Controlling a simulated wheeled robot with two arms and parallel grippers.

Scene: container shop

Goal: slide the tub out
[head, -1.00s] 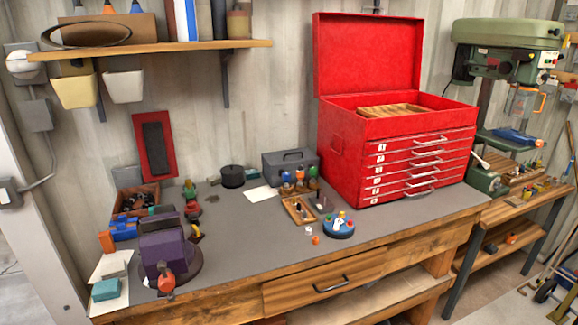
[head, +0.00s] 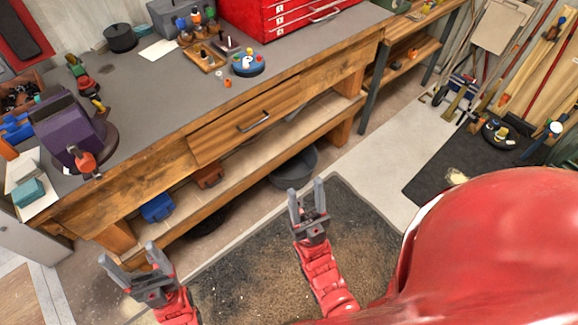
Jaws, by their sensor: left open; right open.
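A dark grey round tub (head: 298,168) stands on the floor under the right part of the wooden workbench. The bench's lower shelf hides part of it. My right gripper (head: 305,188) is open and empty, in front of the tub and close to it in the picture; I cannot tell the gap. My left gripper (head: 128,255) is open and empty, in front of the bench's left end, well left of the tub.
The workbench (head: 245,85) has a drawer (head: 245,118) and a lower shelf (head: 265,130). A blue box (head: 157,208) and a brown box (head: 209,176) are under it. A dark, dusty mat (head: 355,215) covers the floor in front.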

